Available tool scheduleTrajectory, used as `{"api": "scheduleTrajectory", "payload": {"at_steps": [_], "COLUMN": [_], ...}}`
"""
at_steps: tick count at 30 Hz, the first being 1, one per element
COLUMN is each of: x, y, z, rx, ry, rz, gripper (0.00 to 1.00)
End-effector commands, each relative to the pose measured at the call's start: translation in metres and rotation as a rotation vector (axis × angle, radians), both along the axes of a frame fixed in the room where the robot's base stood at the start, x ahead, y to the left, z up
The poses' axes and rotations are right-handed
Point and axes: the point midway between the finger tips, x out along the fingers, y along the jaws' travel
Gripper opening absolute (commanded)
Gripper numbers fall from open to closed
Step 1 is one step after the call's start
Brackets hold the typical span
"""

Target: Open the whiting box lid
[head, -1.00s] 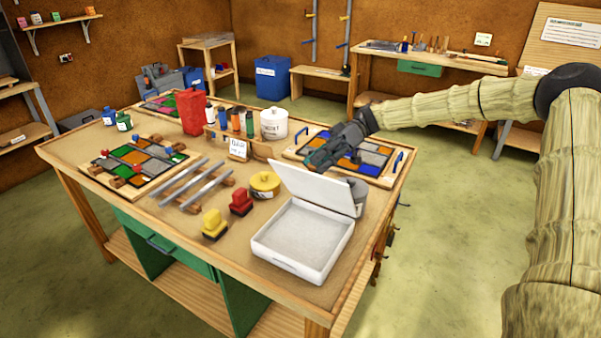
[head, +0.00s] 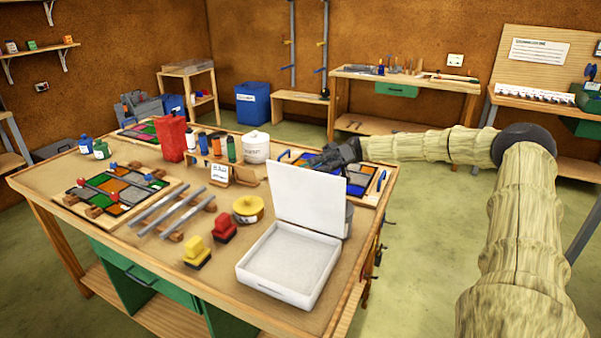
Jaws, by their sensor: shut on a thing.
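The white whiting box (head: 291,262) sits at the front right of the workbench, with pale white contents showing inside. Its lid (head: 306,196) stands raised, close to upright, along the box's back edge. My gripper (head: 318,164) is behind the lid's upper edge, at its top. The lid hides part of the gripper, and the fingertips are too small to make out clearly. It appears shut at the lid's edge.
A leaded panel (head: 360,184) lies behind the lid. Metal bars (head: 172,211) lie further left. A white tub (head: 256,148) stands behind.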

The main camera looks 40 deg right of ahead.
Motion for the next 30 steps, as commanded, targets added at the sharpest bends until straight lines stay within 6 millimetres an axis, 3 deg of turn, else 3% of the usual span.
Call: {"api": "scheduleTrajectory", "payload": {"at_steps": [17,18,21,30], "x": [-0.0029,-0.0028,-0.0027,-0.0024], "y": [-0.0048,-0.0045,-0.0039,-0.003], "z": [0.0016,0.0018,0.0019,0.0021], "rx": [0.01,0.01,0.009,0.008], "ry": [0.005,0.005,0.005,0.006], "rz": [-0.007,-0.007,-0.007,-0.007], "gripper": [0.0,0.32,0.47,0.47]}}
